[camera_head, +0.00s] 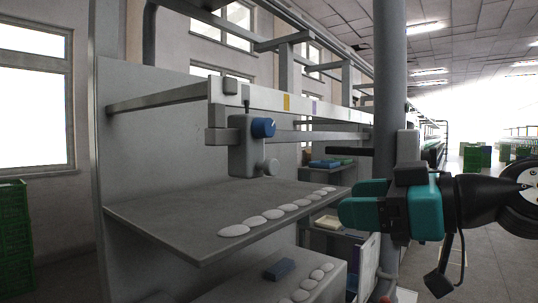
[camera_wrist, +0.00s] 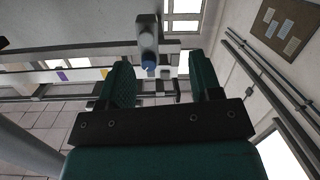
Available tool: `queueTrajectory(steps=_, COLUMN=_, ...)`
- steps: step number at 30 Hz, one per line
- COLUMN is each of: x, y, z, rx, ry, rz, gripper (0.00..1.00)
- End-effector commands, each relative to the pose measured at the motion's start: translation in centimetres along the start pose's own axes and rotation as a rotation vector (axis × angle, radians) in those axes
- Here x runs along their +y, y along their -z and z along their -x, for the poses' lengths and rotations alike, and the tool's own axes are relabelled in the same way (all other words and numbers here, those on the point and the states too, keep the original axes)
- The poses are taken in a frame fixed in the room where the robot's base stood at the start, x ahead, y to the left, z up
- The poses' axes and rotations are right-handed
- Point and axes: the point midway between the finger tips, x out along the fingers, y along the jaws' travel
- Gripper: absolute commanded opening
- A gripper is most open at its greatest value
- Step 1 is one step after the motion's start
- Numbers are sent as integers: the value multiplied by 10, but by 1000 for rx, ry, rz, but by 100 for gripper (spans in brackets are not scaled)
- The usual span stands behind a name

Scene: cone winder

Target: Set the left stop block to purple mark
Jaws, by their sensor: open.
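The left stop block (camera_head: 241,155) is grey and hangs on a rail near the left end in the head view. It has a blue knob (camera_head: 263,127) and a thin dark upright pointer on top, left of the yellow mark. The purple mark (camera_head: 314,107) is on the pale scale strip, well right of the block. My teal gripper (camera_head: 352,204) is open and empty, right of the block and apart from it. In the wrist view, the block (camera_wrist: 148,38) and blue knob (camera_wrist: 148,66) show beyond the gap between my fingers (camera_wrist: 161,78); the purple mark (camera_wrist: 62,75) is left.
A yellow mark (camera_head: 286,102) lies between block and purple mark. A grey shelf (camera_head: 165,213) with several pale discs (camera_head: 265,216) lies below the rail. A thick grey post (camera_head: 389,80) stands near my gripper. Open floor lies at the right.

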Motion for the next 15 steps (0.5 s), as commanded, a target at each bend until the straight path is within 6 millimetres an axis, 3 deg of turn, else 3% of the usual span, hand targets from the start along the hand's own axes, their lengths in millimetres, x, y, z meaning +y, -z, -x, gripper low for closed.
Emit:
queueTrajectory(steps=3, x=23, y=26, z=8, rx=112, ry=-67, rz=70, gripper=58)
queueTrajectory(steps=7, x=27, y=34, z=3, rx=138, ry=-77, rz=85, gripper=58)
queueTrajectory(steps=15, x=28, y=44, z=-49, rx=135, ry=-67, rz=83, gripper=58)
